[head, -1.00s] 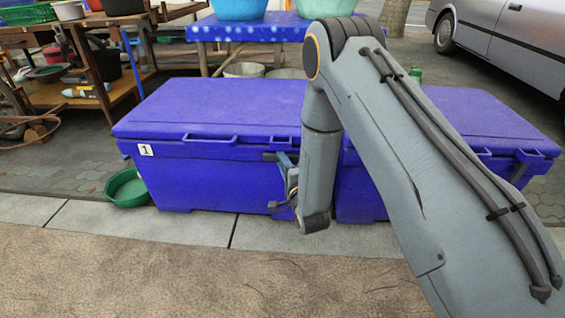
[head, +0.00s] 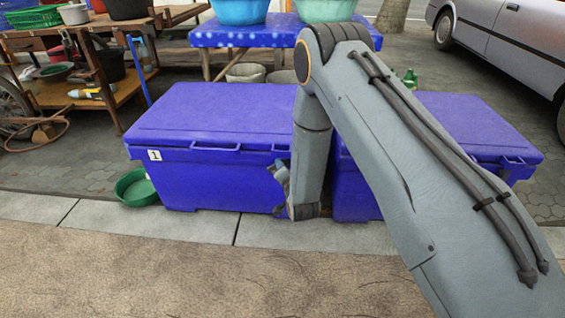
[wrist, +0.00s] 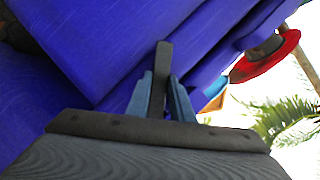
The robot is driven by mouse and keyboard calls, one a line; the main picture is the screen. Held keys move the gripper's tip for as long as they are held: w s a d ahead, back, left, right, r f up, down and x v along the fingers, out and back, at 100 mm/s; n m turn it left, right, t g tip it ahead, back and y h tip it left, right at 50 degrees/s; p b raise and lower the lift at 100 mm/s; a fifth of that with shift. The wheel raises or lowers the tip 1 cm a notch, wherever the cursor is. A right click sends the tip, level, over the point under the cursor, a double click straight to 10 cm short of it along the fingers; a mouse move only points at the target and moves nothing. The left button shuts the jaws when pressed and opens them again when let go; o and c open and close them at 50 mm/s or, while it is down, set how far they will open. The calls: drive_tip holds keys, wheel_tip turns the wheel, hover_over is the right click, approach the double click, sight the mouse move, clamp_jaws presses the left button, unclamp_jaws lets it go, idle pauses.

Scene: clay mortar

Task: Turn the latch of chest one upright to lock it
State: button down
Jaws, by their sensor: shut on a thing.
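Chest one (head: 215,182) is a blue chest with a shut lid and a white label reading 1 at its upper left front. My gripper (head: 279,172) is at the right part of its front, just under the lid edge. In the wrist view, two blue-grey fingers (wrist: 160,97) are closed on either side of a dark bar, the latch (wrist: 163,58), which sticks up between them against the blue chest (wrist: 90,45). The latch cannot be made out in the head view, and its angle to the chest is hard to tell.
A second blue chest (head: 480,130) stands close on the right, partly behind my arm. A green basin (head: 135,188) sits at the left of chest one. A blue table (head: 260,32) stands behind. The pavement (head: 130,260) in front is clear.

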drive_tip(key=n+h+p, duration=0.1)
drive_tip(key=n, duration=0.1)
drive_tip(key=n+h+p, duration=0.2)
drive_tip(key=n+g+h+p, duration=0.1)
drive_tip(key=n+p, duration=0.1)
drive_tip(key=n, duration=0.1)
drive_tip(key=shift+a+r+h, duration=0.2)
drive_tip(key=shift+a+h, duration=0.1)
idle(0.5)
drive_tip(key=c, duration=1.6)
unclamp_jaws()
drive_tip(key=shift+o, duration=0.2)
drive_tip(key=p+v, duration=0.2)
drive_tip(key=v, duration=0.5)
drive_tip(key=shift+s+r, duration=0.2)
drive_tip(key=shift+s, duration=0.15)
